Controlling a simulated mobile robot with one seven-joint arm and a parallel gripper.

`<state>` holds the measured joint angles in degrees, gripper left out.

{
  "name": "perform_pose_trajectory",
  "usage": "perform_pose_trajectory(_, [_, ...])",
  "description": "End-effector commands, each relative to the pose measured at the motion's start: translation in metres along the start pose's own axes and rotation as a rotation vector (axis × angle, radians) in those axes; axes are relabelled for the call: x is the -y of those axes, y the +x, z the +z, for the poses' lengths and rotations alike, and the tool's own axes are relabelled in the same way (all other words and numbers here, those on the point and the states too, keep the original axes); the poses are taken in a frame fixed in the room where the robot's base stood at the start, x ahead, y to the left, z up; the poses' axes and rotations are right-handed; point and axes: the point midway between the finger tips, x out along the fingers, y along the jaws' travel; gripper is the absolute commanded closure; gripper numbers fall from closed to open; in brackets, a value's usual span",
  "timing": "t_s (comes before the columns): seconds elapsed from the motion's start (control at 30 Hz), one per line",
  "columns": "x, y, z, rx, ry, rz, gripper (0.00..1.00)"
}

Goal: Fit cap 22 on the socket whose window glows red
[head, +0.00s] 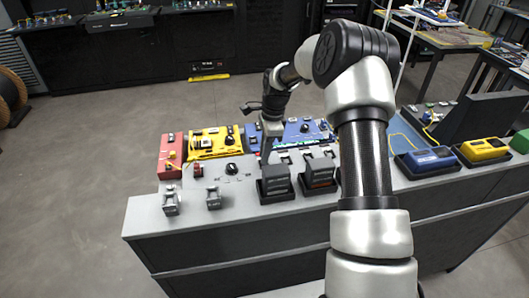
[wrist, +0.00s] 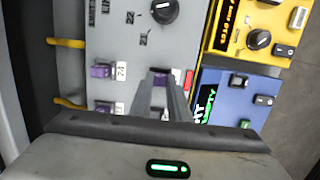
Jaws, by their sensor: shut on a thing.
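My gripper (wrist: 160,80) points down at the grey panel (wrist: 125,45) in the wrist view, its two fingers close together. It is shut on a small, mostly hidden thing; I cannot read a number on it. A small red-glowing window (wrist: 188,80) lies just right of the fingertips. The fingers hide most of what is beside it. Two purple pieces (wrist: 102,71) and (wrist: 102,107) sit on the panel to the left, the upper one beside a white label that seems to read 24.
A black knob (wrist: 164,10) and yellow handles (wrist: 66,43) are near the gripper. A yellow unit (head: 208,141), red box (head: 170,155) and blue unit (head: 305,130) stand around it. Black holders (head: 275,183) line the bench front.

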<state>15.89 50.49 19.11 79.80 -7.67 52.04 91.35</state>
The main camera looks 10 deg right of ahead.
Motion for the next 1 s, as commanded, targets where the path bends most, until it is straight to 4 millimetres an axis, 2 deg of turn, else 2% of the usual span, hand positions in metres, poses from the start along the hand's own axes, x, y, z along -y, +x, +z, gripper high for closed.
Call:
perform_pose_trajectory(0.27, [0.0,0.004,-0.001,0.0,0.0,0.0,1.0])
perform_pose_trajectory(0.3, [0.0,0.004,-0.001,0.0,0.0,0.0,0.82])
perform_pose_trajectory(0.43, [0.0,0.004,-0.001,0.0,0.0,0.0,0.62])
perform_pose_trajectory(0.77, [0.0,0.001,-0.001,0.0,0.0,-0.001,0.62])
perform_pose_trajectory(0.87, [0.001,-0.009,-0.001,-0.001,0.001,-0.002,0.62])
perform_pose_trajectory(1.0, [0.001,-0.036,0.0,-0.002,0.0,-0.006,0.62])
